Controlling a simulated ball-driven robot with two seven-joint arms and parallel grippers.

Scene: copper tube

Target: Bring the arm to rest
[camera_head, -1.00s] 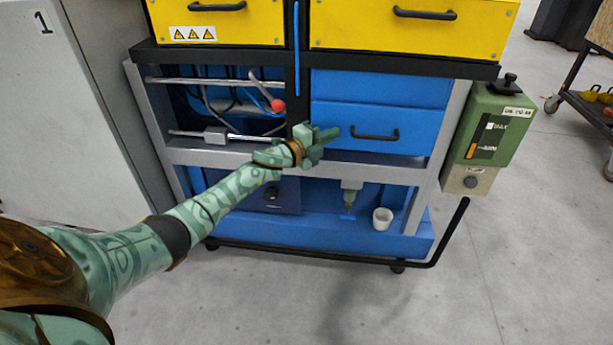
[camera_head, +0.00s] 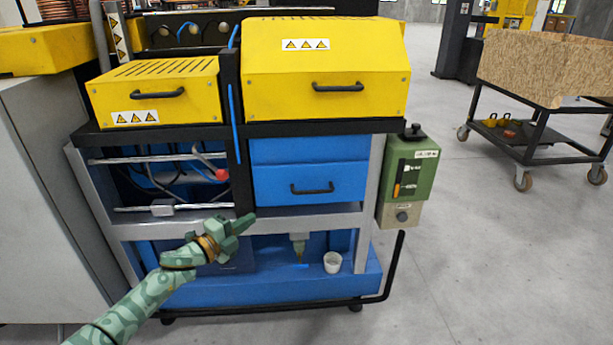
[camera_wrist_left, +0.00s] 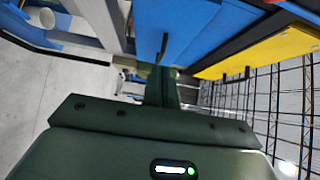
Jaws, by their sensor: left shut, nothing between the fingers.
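My left arm comes in from the lower left in the head view. In the left wrist view, the gripper's closed fingers (camera_wrist_left: 162,86) point forward towards blue panels with a dark handle. No copper tube is in the gripper. My right arm is not in view.
The machine carries yellow covers (camera_head: 325,75), a red-knobbed lever (camera_head: 222,174) and a green control box (camera_head: 408,178). A white cup (camera_head: 332,262) stands on its lower blue shelf. A wheeled cart (camera_head: 540,125) is at the right. The grey floor in front is clear.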

